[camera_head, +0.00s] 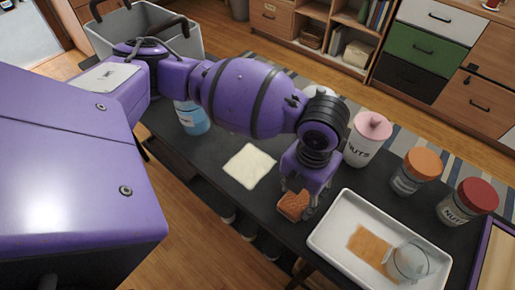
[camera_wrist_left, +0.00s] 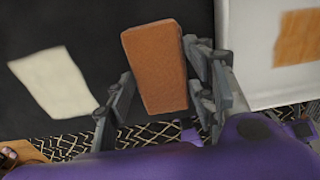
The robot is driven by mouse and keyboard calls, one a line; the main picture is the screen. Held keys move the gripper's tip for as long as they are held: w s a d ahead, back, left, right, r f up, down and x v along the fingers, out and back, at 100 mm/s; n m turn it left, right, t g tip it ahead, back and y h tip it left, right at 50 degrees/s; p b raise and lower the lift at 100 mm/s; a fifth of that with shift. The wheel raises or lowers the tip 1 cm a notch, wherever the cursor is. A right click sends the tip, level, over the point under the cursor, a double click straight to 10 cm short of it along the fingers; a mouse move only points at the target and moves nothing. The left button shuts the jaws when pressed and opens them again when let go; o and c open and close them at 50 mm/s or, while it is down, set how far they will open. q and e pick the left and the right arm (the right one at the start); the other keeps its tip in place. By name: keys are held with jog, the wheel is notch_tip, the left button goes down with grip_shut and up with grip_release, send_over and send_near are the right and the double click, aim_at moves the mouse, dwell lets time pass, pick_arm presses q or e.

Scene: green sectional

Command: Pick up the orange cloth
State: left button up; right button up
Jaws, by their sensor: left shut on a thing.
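The orange cloth (camera_head: 366,243) lies flat in the white tray (camera_head: 328,222), beside a clear glass (camera_head: 409,262). It also shows at the upper right of the left wrist view (camera_wrist_left: 299,38). My left gripper (camera_head: 303,207) is left of the tray, over the dark table. It is shut on a reddish-brown block (camera_head: 292,205), which looks like a sponge. In the left wrist view the block (camera_wrist_left: 157,65) sits between the two fingers. Whether it touches the table I cannot tell. My right gripper is not in view.
A cream cloth (camera_head: 249,166) lies on the dark table (camera_head: 225,205). A blue-filled container (camera_head: 194,119) stands behind my left arm. A pink-lidded nuts jar (camera_head: 367,140), an orange-lidded jar (camera_head: 414,172) and a red-lidded jar (camera_head: 467,203) line the far side.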

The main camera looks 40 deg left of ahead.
aim_at(301, 195)
pick_arm(q)
jog(key=shift+w+r, duration=0.1)
jog(key=shift+r, duration=0.1)
jog(key=shift+c, duration=0.4)
jog(key=shift+r, duration=0.25)
notch_tip(301, 195, up, 2)
jog(key=shift+r, duration=0.1)
jog(key=s+d+r+p, duration=0.3)
jog(key=s+d+r, duration=0.6)
jog(key=s+r, duration=0.1)
jog(key=shift+s+d, duration=0.15)
jog(key=shift+s, duration=0.15)
